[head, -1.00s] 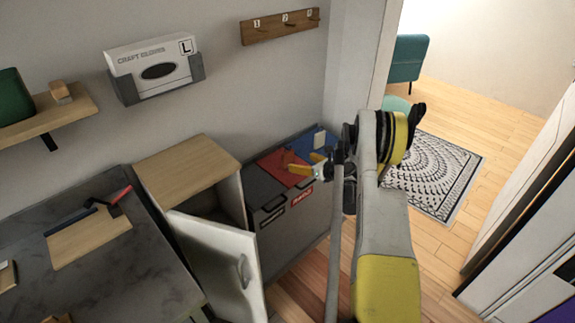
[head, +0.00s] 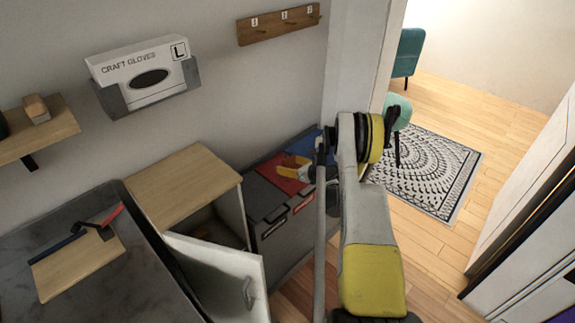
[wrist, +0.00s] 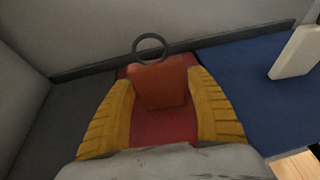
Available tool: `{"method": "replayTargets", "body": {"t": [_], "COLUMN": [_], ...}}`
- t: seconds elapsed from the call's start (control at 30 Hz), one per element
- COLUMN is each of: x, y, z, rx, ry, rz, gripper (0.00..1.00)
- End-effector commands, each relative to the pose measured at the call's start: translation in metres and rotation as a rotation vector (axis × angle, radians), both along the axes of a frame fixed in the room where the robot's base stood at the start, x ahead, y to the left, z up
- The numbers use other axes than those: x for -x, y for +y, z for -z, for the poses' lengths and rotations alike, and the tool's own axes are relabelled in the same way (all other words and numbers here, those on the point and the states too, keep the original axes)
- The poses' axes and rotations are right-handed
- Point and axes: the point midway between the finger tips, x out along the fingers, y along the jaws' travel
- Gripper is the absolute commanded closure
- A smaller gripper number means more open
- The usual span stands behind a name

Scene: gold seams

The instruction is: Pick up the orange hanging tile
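The orange tile (wrist: 160,82), with a dark hanging ring (wrist: 150,48) at its top, shows in the wrist view over a red panel (wrist: 162,127). My gripper (wrist: 162,80) is open, with one yellow finger on each side of the tile. The fingers are very near the tile's side edges; whether they touch it is hard to tell. In the head view my gripper (head: 306,164) is over the far end of the dark bin unit, at its red lid (head: 276,172). The tile cannot be made out there.
A blue panel (wrist: 238,95) with a white block (wrist: 296,52) lies right of the red one. The wall is close behind. A wooden-topped cabinet (head: 182,185) with an open door (head: 222,272) stands left of the bins. A wall post is just beyond my arm.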

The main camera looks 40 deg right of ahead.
Motion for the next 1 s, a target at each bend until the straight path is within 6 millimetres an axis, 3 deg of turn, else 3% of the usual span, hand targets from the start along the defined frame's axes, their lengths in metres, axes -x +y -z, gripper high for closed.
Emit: {"method": "replayTargets", "body": {"t": [0.03,0.13,0.47,0.77,1.0], "x": [0.0,0.0,0.0,0.0,0.0], "y": [0.0,0.0,0.0,0.0,-0.054], "z": [0.0,0.0,-0.003,-0.045,-0.077], "rx": [0.0,0.0,0.0,0.0,0.0], "ry": [0.0,0.0,0.0,0.0,0.0], "rz": [0.0,0.0,0.0,0.0,0.003], "gripper": [0.52,0.8,0.8,0.8,0.8]}}
